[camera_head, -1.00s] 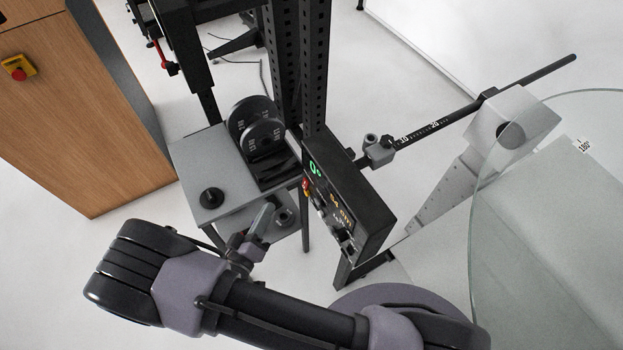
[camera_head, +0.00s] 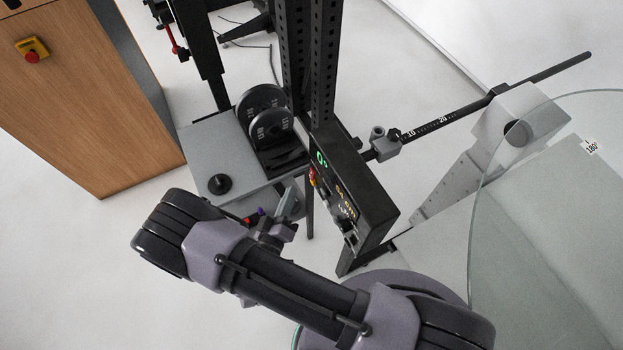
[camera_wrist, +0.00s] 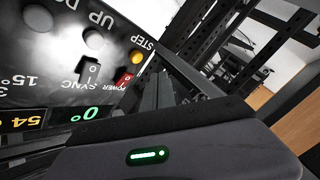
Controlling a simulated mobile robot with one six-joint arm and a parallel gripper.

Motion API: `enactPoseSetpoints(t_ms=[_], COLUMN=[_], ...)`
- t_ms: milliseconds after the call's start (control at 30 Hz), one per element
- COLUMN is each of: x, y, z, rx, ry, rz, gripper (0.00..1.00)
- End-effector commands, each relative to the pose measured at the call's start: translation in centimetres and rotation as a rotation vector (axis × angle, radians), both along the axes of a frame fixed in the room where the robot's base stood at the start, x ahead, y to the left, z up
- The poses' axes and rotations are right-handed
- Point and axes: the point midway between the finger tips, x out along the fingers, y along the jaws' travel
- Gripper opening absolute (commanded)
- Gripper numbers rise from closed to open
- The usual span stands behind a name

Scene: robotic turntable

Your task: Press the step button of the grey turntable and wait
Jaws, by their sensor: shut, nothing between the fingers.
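The control panel (camera_head: 368,207) is a dark box on a post, with lit digits on its face. In the wrist view its face (camera_wrist: 60,55) fills the upper left, upside down. The yellow step button (camera_wrist: 137,57) sits beside the word STEP, above a red power switch (camera_wrist: 123,80). The green display reads 0°. My gripper (camera_head: 292,196) is shut and empty, just left of the panel face. In the wrist view my gripper (camera_wrist: 160,88) points toward the button area; I cannot tell whether it touches. The round glass plate (camera_head: 480,210) marked 180° is at the right.
A grey stand (camera_head: 208,160) with a black knob and weight plates (camera_head: 264,118) is left of the panel. A wooden cabinet (camera_head: 85,95) with a red emergency button is at far left. A scaled rod (camera_head: 470,115) extends right behind the panel.

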Motion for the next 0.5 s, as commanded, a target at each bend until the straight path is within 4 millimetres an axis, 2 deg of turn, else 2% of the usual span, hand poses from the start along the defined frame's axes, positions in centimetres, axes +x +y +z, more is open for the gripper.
enactPoseSetpoints(t_ms=[200, 500], x=[1.2, 1.5], y=[-1.9, -2.3], z=[0.0, 0.0], rx=[-0.001, 0.000], ry=[-0.001, 0.001], rz=[-0.001, 0.001], gripper=[0.00, 0.00])
